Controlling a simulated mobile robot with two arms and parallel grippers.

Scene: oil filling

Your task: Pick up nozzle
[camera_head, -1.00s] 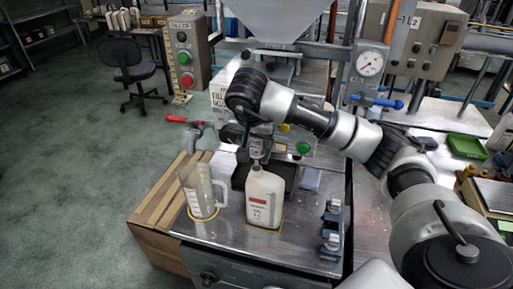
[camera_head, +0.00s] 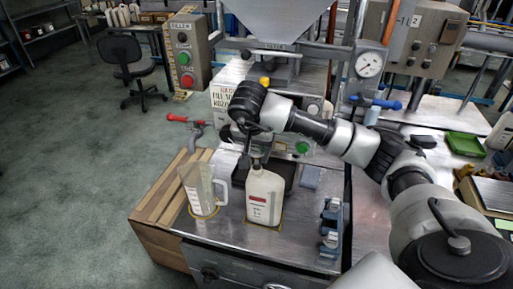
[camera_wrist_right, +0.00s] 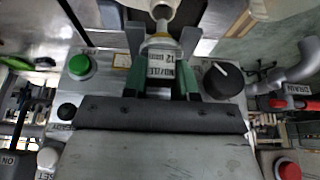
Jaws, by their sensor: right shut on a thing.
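In the head view my right gripper (camera_head: 250,145) points down just behind the white oil bottle (camera_head: 264,195); the nozzle there is mostly hidden by the wrist and bottle. The bottle stands upright on the metal table, and its top shows close to the nozzle in the wrist view (camera_wrist_right: 155,8). My left gripper is not in view.
A clear measuring jug (camera_head: 200,190) stands left of the bottle. The filler machine with a green button (camera_head: 302,147) is behind, and a red-handled drain valve (camera_head: 177,118) sticks out at left. A blue-grey clamp (camera_head: 331,225) is at the right of the table (camera_head: 290,240).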

